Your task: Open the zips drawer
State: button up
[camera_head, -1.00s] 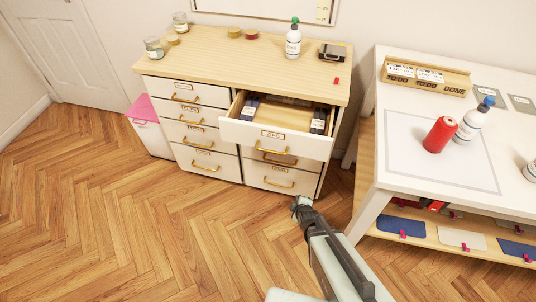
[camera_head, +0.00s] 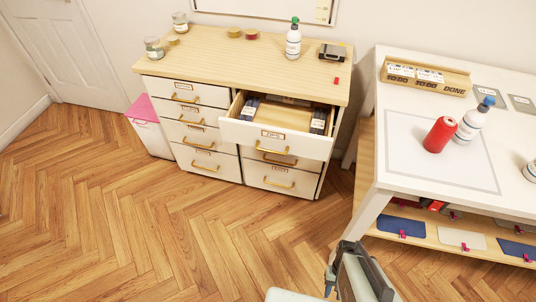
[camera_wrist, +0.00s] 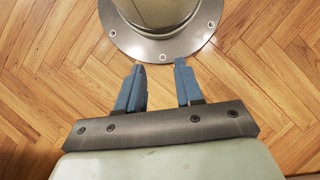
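The white chest of drawers (camera_head: 240,62) with a wooden top stands against the back wall. Its top right drawer (camera_head: 262,139) is pulled well out, showing dark boxes inside. That drawer has a brass handle and a small label, too small to read surely. The other drawers, including the top left drawer (camera_head: 186,92), look shut. The open drawer partly covers the one below it. My gripper (camera_wrist: 159,66) is open and empty in the wrist view, its two blue-grey fingers apart above the floor. In the head view it is low at the picture's bottom, away from the drawers.
A white bin with a pink lid (camera_head: 143,108) stands left of the chest. The wooden floor (camera_head: 150,220) in front is clear.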

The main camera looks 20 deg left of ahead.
jog(key=a+r+n+t+y, duration=0.1)
jog(key=a+r+n, duration=0.15)
jog(key=a, duration=1.15)
jog(key=s+a+r+n+t+y, duration=0.1)
jog(key=a+n, duration=0.3)
jog(key=a, duration=1)
jog(key=a+r+n+t, duration=0.1)
jog(key=a+n+t, duration=0.15)
jog(key=a, duration=1.15)
jog(key=w+a+r+n+t+y, duration=0.1)
jog(key=w+a+r+y, duration=0.15)
jog(key=a, duration=0.55)
jog(key=w+a+r+t+y, duration=0.1)
jog(key=a+r+t+y, duration=0.1)
jog(key=a+r+y, duration=0.35)
jog(key=w+a+r+m+t+h, duration=0.1)
jog(key=w+r+t, duration=0.3)
jog(key=w+t, duration=0.3)
jog(key=w+r+t, duration=0.5)
jog(key=w, duration=0.3)
jog(key=w+d+r+n+t+h, duration=0.15)
jog(key=d+r+h, duration=0.25)
jog(key=d+h, duration=0.45)
jog(key=w+d+r+n+t+h, duration=0.1)
jog(key=d+r+t+h, duration=0.25)
jog(key=d+h, duration=0.5)
jog(key=x, duration=1.3)
jog(key=shift+w+d, duration=0.2)
jog(key=shift+d, duration=0.2)
